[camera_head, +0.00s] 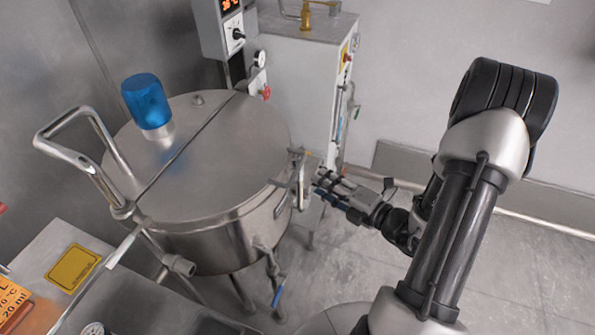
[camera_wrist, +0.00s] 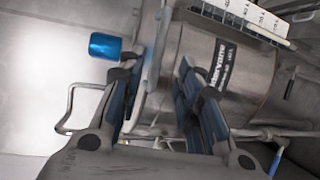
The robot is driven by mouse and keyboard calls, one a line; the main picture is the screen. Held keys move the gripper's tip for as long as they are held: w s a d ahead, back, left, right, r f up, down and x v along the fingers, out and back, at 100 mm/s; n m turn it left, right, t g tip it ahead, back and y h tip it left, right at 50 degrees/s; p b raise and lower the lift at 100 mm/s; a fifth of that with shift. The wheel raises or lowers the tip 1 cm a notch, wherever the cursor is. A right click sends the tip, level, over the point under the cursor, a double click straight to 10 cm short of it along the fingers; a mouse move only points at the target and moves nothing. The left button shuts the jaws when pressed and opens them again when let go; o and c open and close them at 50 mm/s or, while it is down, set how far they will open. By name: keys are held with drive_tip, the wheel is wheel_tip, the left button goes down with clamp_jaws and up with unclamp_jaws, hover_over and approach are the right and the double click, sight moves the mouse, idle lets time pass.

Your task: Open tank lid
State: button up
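The steel tank (camera_head: 208,238) is round, and its flat lid (camera_head: 220,165) lies shut on top, split by a straight seam. A small metal handle (camera_head: 301,182) sticks out at the lid's right rim. My gripper (camera_head: 321,183) is just right of this handle, fingers pointing at it. In the wrist view my gripper (camera_wrist: 157,88) has its fingers spread apart. The tank's side wall (camera_wrist: 225,62) with a dark label shows behind the right fingers, and the pale lid edge runs between the fingers. I cannot tell whether any finger touches the handle.
A blue cylinder (camera_head: 146,101) stands on the tank top, and a bent tube handle (camera_head: 85,150) rises at the left. A control box (camera_head: 223,28) and a grey cabinet (camera_head: 300,75) stand behind. A metal bench (camera_head: 55,262) is at front left. The floor (camera_head: 350,265) near my arm looks clear.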

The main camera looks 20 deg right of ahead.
sight(298, 168)
drive_tip(key=b+x, duration=0.1)
drive_tip(key=x, duration=0.9)
drive_tip(key=shift+w+b, duration=0.2)
drive_tip(key=shift+b, duration=0.1)
drive_tip(key=shift+c, duration=0.4)
clamp_jaws()
